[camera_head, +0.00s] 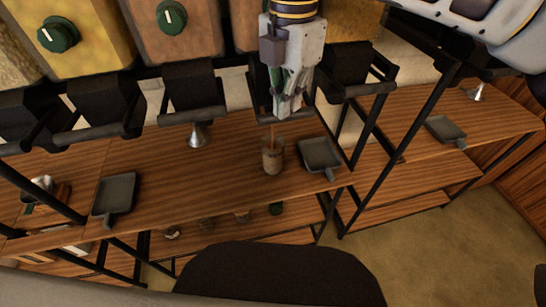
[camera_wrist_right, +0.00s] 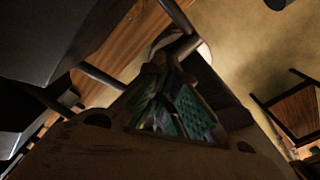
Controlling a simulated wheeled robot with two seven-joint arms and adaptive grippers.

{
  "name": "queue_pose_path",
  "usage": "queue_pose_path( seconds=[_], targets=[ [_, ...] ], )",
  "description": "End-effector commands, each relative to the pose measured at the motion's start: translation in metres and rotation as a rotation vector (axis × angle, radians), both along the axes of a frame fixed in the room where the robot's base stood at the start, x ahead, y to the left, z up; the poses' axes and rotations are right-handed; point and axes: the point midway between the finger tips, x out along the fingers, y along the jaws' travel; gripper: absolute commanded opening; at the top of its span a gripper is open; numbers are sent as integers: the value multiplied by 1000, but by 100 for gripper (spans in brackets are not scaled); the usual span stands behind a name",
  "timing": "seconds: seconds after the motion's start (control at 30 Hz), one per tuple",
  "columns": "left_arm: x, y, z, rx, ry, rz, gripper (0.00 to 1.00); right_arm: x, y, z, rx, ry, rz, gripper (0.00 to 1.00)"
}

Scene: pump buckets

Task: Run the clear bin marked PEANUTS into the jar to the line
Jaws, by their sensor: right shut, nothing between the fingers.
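My right gripper (camera_head: 287,108) points down in front of a black spout in the head view, its fingers shut and empty. Its green-padded fingers also show in the dark right wrist view (camera_wrist_right: 178,108). A clear jar (camera_head: 272,160) with brownish contents stands upright on the wooden shelf just below the gripper. A thin brown streak runs down from under the spout to the jar's mouth. I cannot make out a fill line. Bins stand along the top, one yellow (camera_head: 90,38) and one orange-brown (camera_head: 187,38). The bin behind my gripper is mostly hidden, and no PEANUTS label is readable. My left gripper is out of view.
Grey scoop trays lie right of the jar (camera_head: 320,156), at left (camera_head: 115,194) and at far right (camera_head: 445,129). A metal funnel (camera_head: 199,136) is left of the jar. Black spouts (camera_head: 190,88) and frame bars (camera_head: 405,120) crowd the gripper's sides. Shelf (camera_head: 225,165) between funnel and jar is bare.

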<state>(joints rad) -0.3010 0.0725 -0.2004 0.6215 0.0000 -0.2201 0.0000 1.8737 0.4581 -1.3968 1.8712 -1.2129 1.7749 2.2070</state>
Motion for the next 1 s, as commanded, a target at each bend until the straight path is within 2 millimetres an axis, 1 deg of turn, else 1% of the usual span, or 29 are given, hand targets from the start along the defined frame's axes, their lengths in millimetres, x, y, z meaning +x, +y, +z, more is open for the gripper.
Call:
queue_pose_path(
  seconds=[0.17, 0.27, 0.37, 0.57, 0.8, 0.9, 1.0],
  targets=[
    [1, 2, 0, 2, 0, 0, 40, 0, 0, -1, -1, 1, 0, 0],
    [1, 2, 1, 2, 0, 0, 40, 0, 0, 1, -1, 1, 0, 0],
    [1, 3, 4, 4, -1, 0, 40, 0, 0, 10, 0, 0, 0, 0],
    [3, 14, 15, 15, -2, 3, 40, -1, 0, 34, -1, -1, 0, 0],
    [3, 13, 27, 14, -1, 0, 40, -2, -1, 61, 0, 0, 0, 0],
    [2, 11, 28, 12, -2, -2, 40, -3, -1, 66, 0, 0, 0, 0],
    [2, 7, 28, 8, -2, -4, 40, -3, -1, 66, -1, 1, 0, 0]
  ],
)
